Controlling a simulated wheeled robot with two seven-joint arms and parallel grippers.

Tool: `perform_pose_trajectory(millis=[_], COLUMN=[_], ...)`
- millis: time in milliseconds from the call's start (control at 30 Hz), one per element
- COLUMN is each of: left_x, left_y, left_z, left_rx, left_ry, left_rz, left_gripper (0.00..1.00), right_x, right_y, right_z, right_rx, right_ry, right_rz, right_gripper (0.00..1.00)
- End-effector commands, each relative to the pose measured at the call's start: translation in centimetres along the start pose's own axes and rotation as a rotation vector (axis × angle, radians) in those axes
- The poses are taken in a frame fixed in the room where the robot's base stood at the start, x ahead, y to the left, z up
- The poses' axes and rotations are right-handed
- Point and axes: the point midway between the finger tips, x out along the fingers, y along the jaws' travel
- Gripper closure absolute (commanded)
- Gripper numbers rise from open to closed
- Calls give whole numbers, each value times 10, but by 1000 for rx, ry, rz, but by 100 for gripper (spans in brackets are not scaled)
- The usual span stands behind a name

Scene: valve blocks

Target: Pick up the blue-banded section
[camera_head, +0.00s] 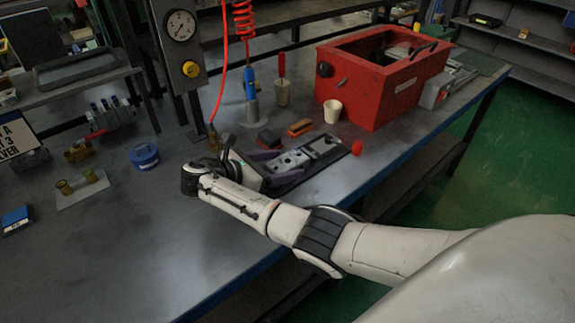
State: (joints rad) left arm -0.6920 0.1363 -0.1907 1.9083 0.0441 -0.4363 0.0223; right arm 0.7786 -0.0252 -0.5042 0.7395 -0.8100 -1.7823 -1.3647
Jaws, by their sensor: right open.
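My right arm reaches in from the lower right, and its gripper (287,164) is low over the bench. Its two purplish fingers are spread apart and point right. Grey metal valve sections (293,160) lie on a dark plate at and just beyond the fingertips; I cannot tell whether the fingers touch them. I cannot make out a blue band on any of them, and the hand hides part of this area. A dark block with a reddish top (268,138) and an orange-banded block (300,128) lie just behind. My left gripper is not in view.
A red box (390,90) stands at the back right, with a cream cup (332,111) beside it. A blue tin (145,155) and a plate with brass fittings (84,190) lie left. A red hose (224,70) hangs behind the hand.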

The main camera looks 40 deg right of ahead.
Motion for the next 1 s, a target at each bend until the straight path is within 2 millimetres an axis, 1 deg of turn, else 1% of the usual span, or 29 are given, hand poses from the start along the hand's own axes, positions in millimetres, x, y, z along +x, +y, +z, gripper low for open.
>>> perform_pose_trajectory(millis=[33,167,433,767,800,833,1000], left_x=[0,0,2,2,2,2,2], left_y=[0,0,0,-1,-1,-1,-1], left_z=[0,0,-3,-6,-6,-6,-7], left_rx=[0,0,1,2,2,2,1], left_ry=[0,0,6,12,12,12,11], left_rz=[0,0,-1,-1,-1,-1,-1], left_gripper=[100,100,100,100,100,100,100], right_x=[8,22,24,24,24,24,23], right_y=[0,0,0,0,1,1,1], right_z=[0,0,-1,0,1,1,2], right_rx=[-1,-1,-1,0,2,2,2], right_ry=[-1,0,1,1,-2,-2,-2], right_rz=[-2,0,1,1,2,2,3], right_gripper=[33,33,33,88,95,97,97])
